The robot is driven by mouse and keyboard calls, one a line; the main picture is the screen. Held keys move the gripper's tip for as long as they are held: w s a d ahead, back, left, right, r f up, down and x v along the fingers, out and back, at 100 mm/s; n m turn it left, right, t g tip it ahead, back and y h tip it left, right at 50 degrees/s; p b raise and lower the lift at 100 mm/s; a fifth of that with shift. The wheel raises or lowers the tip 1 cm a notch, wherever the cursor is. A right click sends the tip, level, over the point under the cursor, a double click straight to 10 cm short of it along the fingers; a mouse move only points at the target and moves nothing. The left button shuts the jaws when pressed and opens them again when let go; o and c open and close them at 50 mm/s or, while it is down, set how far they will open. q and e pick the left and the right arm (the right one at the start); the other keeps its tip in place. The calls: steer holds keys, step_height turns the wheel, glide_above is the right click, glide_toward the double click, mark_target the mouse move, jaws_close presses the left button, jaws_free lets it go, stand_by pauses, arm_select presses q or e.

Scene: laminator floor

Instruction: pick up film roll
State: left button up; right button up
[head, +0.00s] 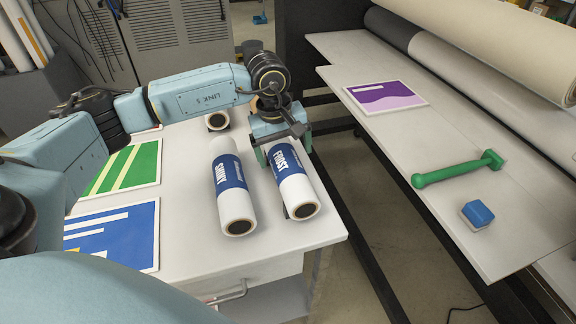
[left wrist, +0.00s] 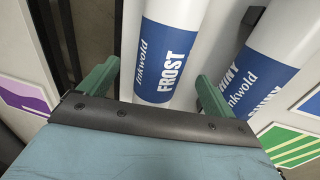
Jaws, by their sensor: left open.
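Two white film rolls with blue labels lie side by side on the white table (head: 185,260). The left one, the SHINY roll (head: 235,202), also shows at the right of the left wrist view (left wrist: 262,72). The right one, the FROST roll (head: 294,187), lies near the table's right edge. My left gripper (head: 284,147) is open over the FROST roll, its green fingers on either side of it. In the left wrist view the FROST roll (left wrist: 168,50) runs between the fingers. I cannot tell whether they touch it. My right gripper is not in view.
Another roll (head: 217,121) lies behind my arm. Green (head: 125,168) and blue (head: 115,235) printed sheets lie at the left. Across a gap, the laminator bed (head: 440,135) holds a purple sheet (head: 386,97), a green-handled tool (head: 455,170) and a blue block (head: 477,214).

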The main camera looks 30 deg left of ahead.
mark_target(285, 158)
arm_select(q)
steer(key=shift+w+f, duration=0.1)
steer(key=shift+f, duration=0.4)
step_height(285, 158, down, 2)
steer(key=shift+w+f+p, duration=0.15)
steer(key=shift+p, duration=0.2)
steer(key=shift+w+f, duration=0.2)
steer(key=shift+f, duration=1.35)
steer(key=c, duration=1.2)
steer(key=shift+w, duration=0.1)
steer(key=shift+c, duration=0.9)
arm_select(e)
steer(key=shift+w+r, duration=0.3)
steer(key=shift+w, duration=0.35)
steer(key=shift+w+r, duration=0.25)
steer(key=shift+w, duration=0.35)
